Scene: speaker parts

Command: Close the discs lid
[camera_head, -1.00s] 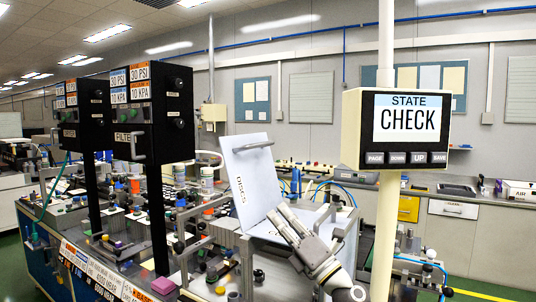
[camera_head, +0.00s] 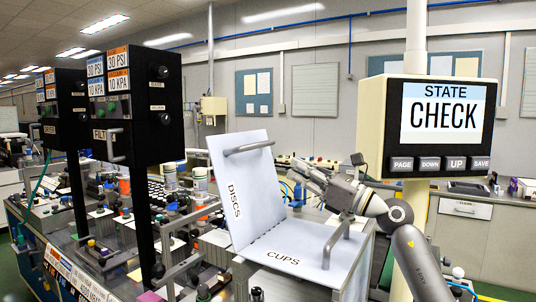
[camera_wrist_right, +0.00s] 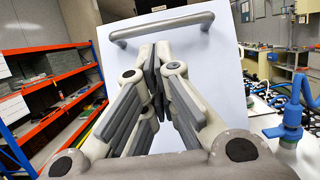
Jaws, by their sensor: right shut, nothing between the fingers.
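The discs lid (camera_head: 243,186) is a white panel marked DISCS. It stands open, tilted a little back, with a metal bar handle (camera_head: 248,147) near its top edge. Beside it the cups lid (camera_head: 300,254) lies flat, with its own handle (camera_head: 336,243). My right gripper (camera_head: 298,166) is shut and empty, to the right of the raised lid and above the cups lid. In the right wrist view the shut fingers (camera_wrist_right: 158,68) point at the white panel (camera_wrist_right: 215,85), below its handle (camera_wrist_right: 162,28). I cannot tell whether they touch it. My left gripper is not in view.
Black control boxes (camera_head: 143,105) on posts stand at the left above the crowded bench. Orange shelves (camera_wrist_right: 50,85) show in the right wrist view.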

